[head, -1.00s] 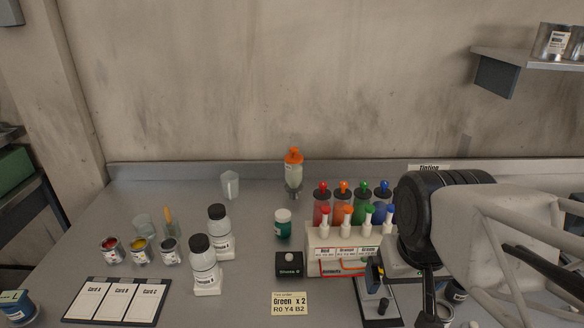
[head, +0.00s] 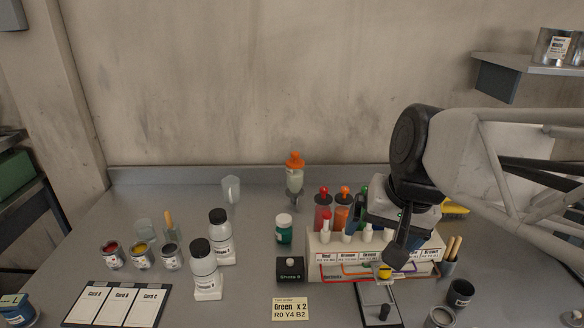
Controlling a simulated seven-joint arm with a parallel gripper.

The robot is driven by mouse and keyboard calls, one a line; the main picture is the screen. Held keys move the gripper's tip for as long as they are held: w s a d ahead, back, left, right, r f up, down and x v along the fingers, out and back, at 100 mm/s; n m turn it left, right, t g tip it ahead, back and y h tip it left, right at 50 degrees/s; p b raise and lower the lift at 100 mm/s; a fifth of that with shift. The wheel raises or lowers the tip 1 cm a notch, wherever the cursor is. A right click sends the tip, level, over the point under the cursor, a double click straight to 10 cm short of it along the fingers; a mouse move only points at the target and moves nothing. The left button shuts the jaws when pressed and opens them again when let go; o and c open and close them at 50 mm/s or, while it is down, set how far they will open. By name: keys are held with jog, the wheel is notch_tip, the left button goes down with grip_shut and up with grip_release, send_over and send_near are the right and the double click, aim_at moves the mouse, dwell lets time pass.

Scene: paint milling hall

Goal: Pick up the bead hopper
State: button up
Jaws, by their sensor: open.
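The bead hopper appears to be the clear, pale-filled vessel with an orange cap (head: 294,178). It stands upright at the back middle of the bench, near the wall, with a narrower lower end. My gripper (head: 372,238) is to its right and nearer the camera, over the rack of coloured bottles. Its dark fingers are apart and hold nothing that I can see. The gripper and the hopper do not touch. My gripper hides part of the rack and some bottles behind it.
The rack (head: 322,243) with red- and orange-topped bottles stands between gripper and hopper. A green jar (head: 284,230) is in front of the hopper, and a clear cup (head: 231,190) to its left. White bottles (head: 205,272) stand front left. Bench beside the hopper is clear.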

jog(key=w+a+r+m+t+y, duration=0.1)
jog(key=w+a+r+m+y, duration=0.15)
jog(key=w, duration=0.45)
jog(key=w+a+r+m+y, duration=0.1)
jog(key=w+a+m, duration=0.2)
jog(key=w, duration=0.4)
jog(key=m+t+y, duration=0.2)
jog(key=m+t, duration=0.5)
jog(key=m, duration=1.5)
send_over(300, 167)
jog(key=s, duration=0.1)
notch_tip(300, 167, down, 5)
jog(key=shift+n, duration=0.25)
jog(key=f, duration=1.6)
jog(key=shift+d, duration=0.4)
jog(key=shift+f, duration=0.1)
jog(key=shift+x, duration=2.4)
